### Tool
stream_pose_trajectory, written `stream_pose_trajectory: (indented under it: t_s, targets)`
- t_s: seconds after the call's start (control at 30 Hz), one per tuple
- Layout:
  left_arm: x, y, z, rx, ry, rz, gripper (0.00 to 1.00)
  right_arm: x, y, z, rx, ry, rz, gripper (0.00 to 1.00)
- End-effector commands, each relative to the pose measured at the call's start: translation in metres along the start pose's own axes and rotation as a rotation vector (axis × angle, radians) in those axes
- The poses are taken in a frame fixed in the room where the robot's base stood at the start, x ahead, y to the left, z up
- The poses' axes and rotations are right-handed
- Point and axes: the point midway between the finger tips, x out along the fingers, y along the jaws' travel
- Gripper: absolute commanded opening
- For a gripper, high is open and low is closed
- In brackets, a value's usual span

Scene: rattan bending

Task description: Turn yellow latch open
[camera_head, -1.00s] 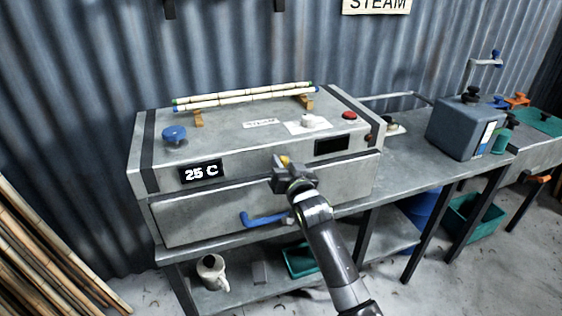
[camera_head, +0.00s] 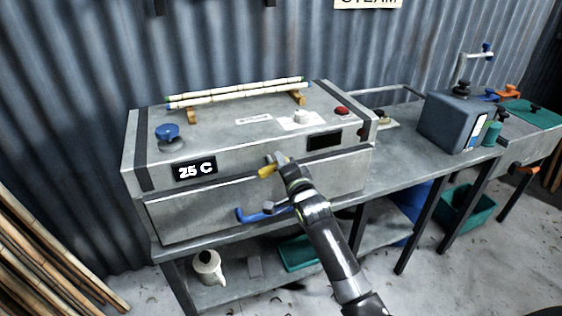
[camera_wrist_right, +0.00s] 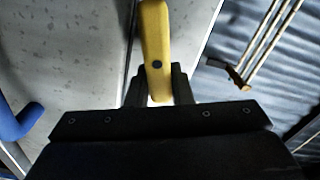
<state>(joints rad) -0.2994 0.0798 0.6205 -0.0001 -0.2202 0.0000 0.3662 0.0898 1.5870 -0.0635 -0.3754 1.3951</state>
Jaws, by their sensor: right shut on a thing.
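The yellow latch (camera_head: 267,171) is on the front of the grey steam box (camera_head: 240,195), near the seam between lid and body. In the head view it points left from my right gripper (camera_head: 277,161). In the right wrist view the latch (camera_wrist_right: 156,45) is a flat yellow bar with a dark pivot dot, and the right gripper's fingers (camera_wrist_right: 160,88) are shut on its near end. My gripper hides part of the latch in the head view. My left gripper is not in view.
A blue handle (camera_head: 262,212) sticks out of the box front, below the latch. A blue knob (camera_head: 167,133), a white knob (camera_head: 301,116) and a red button (camera_head: 342,111) are on top. Rattan poles (camera_head: 240,92) rest on wooden supports on the lid.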

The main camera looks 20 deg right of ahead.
Motion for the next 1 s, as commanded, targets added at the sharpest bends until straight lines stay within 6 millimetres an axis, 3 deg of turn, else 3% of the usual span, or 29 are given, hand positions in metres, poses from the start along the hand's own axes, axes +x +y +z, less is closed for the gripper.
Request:
stream_pose_trajectory:
  t_s: [0.43, 1.0]
  targets:
    - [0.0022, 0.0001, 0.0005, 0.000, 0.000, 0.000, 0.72, 0.0000, 0.0082, 0.0011, 0.283, 0.000, 0.001, 0.00]
    - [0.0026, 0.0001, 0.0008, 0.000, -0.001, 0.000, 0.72, 0.0000, 0.0097, 0.0018, 0.352, 0.000, 0.001, 0.00]
